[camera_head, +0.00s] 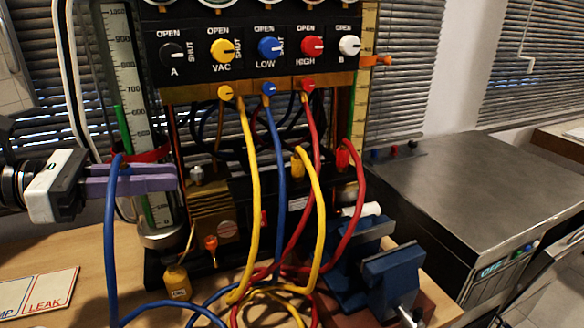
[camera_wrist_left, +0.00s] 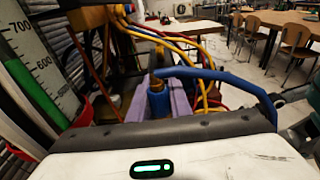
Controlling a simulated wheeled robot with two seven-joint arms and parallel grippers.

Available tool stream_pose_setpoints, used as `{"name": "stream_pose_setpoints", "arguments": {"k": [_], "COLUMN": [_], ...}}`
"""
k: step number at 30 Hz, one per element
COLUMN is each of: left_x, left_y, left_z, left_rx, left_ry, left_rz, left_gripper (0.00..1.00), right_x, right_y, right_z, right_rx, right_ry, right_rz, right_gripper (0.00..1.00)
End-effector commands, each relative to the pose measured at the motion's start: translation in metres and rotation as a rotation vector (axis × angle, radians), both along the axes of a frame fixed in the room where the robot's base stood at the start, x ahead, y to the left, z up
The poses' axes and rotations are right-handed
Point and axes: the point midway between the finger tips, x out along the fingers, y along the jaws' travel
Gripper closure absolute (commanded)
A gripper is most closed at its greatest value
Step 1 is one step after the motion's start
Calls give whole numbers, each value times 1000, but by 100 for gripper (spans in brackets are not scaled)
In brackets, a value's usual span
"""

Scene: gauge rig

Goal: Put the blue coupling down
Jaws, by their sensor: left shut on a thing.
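My left gripper (camera_head: 170,178) comes in from the left, its purple fingers level in front of the left glass gauge tube. It is shut on the blue coupling (camera_wrist_left: 157,99), which stands between the fingers in the left wrist view with a brass-coloured tip. In the head view the fingers hide most of the coupling. Its blue hose (camera_head: 111,235) arches over the fingers and hangs down to the wooden bench (camera_head: 75,262).
The valve panel (camera_head: 205,71) stands behind, with yellow, blue and red hoses hanging from it. A yellow coupling (camera_head: 297,161) and a red coupling (camera_head: 343,154) sit upright at the rig. A blue vise (camera_head: 392,272) stands at right. A PUMP/LEAK card (camera_head: 40,293) lies front left.

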Motion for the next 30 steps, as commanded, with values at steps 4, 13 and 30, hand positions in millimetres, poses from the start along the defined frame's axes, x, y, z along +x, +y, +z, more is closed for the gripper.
{"name": "stream_pose_setpoints", "arguments": {"k": [4,13,30], "left_x": [7,32,55], "left_y": [-24,-102,-170], "left_z": [4,4,-12], "left_rx": [-3,-4,0], "left_ry": [-1,-2,2], "left_rz": [-7,-6,-1], "left_gripper": [100,100,100], "right_x": [-3,-7,-6], "right_y": [-1,-2,-2], "right_z": [-1,1,2], "right_rx": [-2,-2,-2], "right_ry": [7,14,9], "right_rz": [1,0,-1], "right_gripper": [23,23,23]}}
